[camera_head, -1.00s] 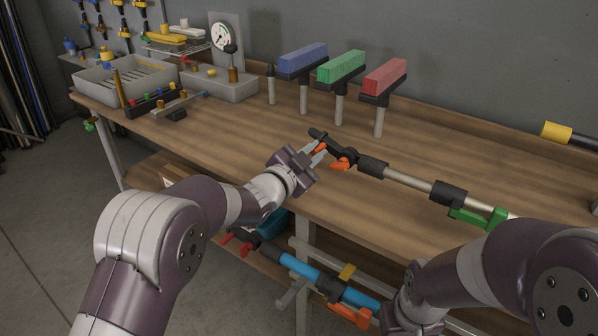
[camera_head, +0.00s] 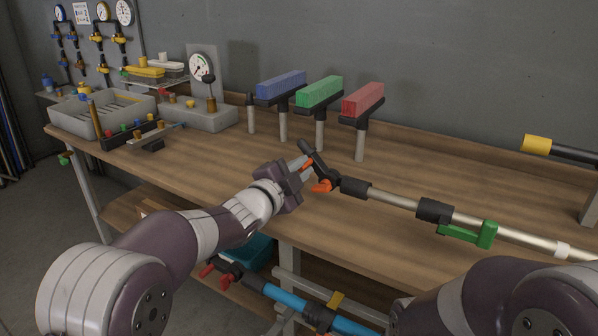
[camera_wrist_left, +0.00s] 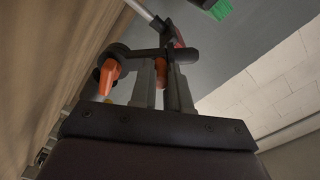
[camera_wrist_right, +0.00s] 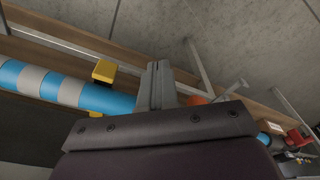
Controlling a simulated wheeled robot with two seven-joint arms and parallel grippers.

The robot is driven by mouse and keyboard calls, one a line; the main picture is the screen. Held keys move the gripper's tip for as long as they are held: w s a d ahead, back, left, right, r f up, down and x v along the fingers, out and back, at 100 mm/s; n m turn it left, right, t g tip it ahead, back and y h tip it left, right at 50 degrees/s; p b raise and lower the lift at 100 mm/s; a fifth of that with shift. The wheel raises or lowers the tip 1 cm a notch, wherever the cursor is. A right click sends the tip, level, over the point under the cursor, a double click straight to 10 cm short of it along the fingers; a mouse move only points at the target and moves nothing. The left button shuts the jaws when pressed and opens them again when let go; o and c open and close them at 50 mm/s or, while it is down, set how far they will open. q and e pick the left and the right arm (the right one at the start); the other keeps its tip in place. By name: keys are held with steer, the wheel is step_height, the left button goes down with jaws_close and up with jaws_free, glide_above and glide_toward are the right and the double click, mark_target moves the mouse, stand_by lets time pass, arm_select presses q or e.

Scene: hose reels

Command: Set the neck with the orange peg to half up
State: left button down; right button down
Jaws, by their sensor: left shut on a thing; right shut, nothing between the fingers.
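The black neck (camera_head: 316,163) sits at the left end of a silver pole (camera_head: 393,198) over the workbench. It tilts up and to the left from its joint. My left gripper (camera_head: 305,167) is shut on the orange peg at the neck's side; the peg (camera_wrist_left: 160,72) shows between the fingers in the left wrist view. An orange lever (camera_head: 322,185) sits by the joint, just below the gripper, and also shows in the left wrist view (camera_wrist_left: 108,75). My right gripper (camera_wrist_right: 157,88) is shut and empty, near a blue pole (camera_wrist_right: 106,98) in the right wrist view.
Blue (camera_head: 281,86), green (camera_head: 320,91) and red (camera_head: 363,98) blocks stand on posts behind the neck. A dial gauge (camera_head: 201,66) and a grey tray (camera_head: 102,112) are at the back left. A green lever (camera_head: 466,234) sits along the pole. The middle of the bench (camera_head: 235,165) is clear.

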arm_select(q)
steer(key=c, duration=1.1)
jaws_free()
steer(key=v, duration=1.2)
steer(key=shift+s+a, duration=0.15)
steer(key=shift+s, duration=0.15)
